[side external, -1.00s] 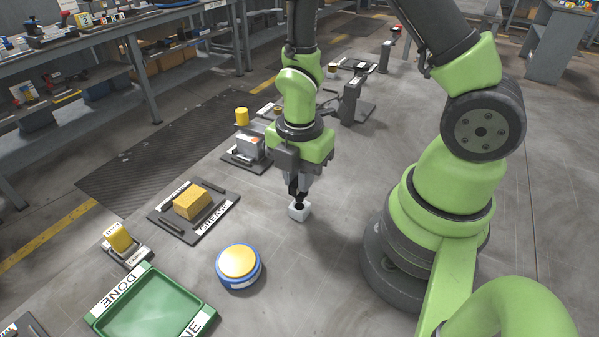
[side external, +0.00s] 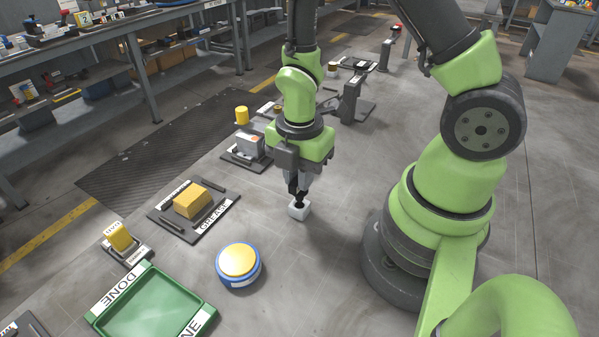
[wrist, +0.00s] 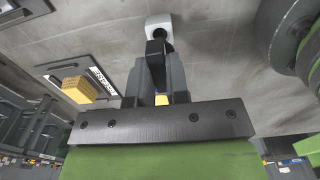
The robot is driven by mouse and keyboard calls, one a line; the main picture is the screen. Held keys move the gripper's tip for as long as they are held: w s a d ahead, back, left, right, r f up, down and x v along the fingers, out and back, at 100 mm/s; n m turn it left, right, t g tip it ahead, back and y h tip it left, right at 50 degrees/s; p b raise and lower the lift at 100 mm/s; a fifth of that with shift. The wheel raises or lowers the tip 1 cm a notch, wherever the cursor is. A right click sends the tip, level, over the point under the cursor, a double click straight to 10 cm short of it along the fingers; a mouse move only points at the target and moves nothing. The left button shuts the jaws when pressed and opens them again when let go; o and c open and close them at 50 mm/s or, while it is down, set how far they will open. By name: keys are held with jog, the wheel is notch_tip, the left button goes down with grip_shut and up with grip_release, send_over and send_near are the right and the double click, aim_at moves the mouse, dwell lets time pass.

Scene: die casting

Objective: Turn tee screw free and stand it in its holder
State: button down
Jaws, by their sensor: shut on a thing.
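My gripper (side external: 298,193) points straight down over a small white block (side external: 299,210) on the open floor. In the wrist view the block (wrist: 160,24) shows a dark round hole, and the dark fingertips (wrist: 156,52) lie close to it. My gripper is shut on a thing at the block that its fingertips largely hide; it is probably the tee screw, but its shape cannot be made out. Whether it sits in the hole or stands clear cannot be told. I cannot pick out a separate tee screw holder for certain.
A blue-rimmed yellow button (side external: 239,265) stands left of the block, near a green DONE tray (side external: 150,305). A dark GREASE mat (side external: 222,213) carries a yellow block (side external: 192,201). More stations line the floor behind. The floor around the white block is clear.

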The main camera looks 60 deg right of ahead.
jog(key=shift+f, duration=1.65)
jog(key=c, duration=1)
grip_release()
jog(key=shift+c, duration=0.2)
jog(key=shift+r, duration=0.1)
notch_tip(320, 180, up, 10)
jog(key=shift+f, duration=0.15)
jog(key=shift+r+m, duration=0.4)
jog(key=shift+r, duration=0.05)
jog(key=s+a+r+m+t+y, duration=0.1)
jog(key=s+r+m+t, duration=0.2)
jog(key=r+m, duration=0.5)
jog(key=s+a+r+m+t+y, duration=0.1)
jog(key=s+r+m+t, duration=0.3)
jog(key=r+m, duration=0.4)
jog(key=m, duration=0.5)
jog(key=shift+a+r, duration=0.25)
jog(key=shift+a, duration=0.15)
